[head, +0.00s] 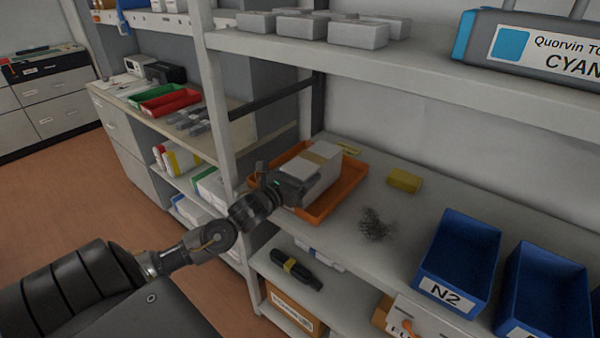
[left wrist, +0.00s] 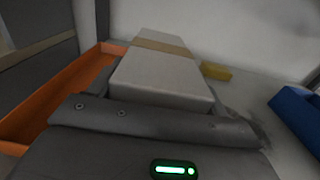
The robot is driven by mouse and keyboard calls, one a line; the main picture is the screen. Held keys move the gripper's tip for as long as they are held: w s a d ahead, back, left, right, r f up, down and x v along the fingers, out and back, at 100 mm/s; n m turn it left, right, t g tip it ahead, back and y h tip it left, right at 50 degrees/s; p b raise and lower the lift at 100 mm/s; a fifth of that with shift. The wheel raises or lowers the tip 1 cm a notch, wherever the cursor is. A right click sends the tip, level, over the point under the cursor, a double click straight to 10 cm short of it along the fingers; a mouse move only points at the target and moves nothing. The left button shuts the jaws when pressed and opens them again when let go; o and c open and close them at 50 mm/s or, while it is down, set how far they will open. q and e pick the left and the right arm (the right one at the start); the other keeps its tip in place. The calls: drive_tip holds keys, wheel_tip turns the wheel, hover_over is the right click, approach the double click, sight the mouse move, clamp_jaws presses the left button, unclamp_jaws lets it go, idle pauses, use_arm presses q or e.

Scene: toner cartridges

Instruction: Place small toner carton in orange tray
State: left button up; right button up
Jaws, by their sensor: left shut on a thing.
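The small toner carton (head: 318,172) is a light grey box with a tan band across it. My left gripper (head: 292,188) is shut on its near end. In the head view the carton is over the orange tray (head: 345,192), which stands on the middle shelf. I cannot tell whether the carton touches the tray floor. In the left wrist view the carton (left wrist: 165,75) extends away from the gripper, and the orange tray wall (left wrist: 50,98) shows to its left. The gripper body hides the carton's near end. My right gripper is not in view.
A yellow block (head: 404,180) and a dark wiry tangle (head: 375,224) lie right of the tray. Blue bins (head: 462,262) stand further right. The upper shelf (head: 420,62) overhangs, bearing grey boxes and a large cyan toner box (head: 535,45). A shelf post (head: 222,130) stands left of the tray.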

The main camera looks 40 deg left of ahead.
use_arm(q)
drive_tip(key=o, duration=1.6)
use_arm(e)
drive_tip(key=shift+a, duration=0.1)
use_arm(q)
drive_tip(key=s+b, duration=0.2)
drive_tip(key=s, duration=1)
drive_tip(key=shift+d+b, duration=0.2)
drive_tip(key=shift+b, duration=0.15)
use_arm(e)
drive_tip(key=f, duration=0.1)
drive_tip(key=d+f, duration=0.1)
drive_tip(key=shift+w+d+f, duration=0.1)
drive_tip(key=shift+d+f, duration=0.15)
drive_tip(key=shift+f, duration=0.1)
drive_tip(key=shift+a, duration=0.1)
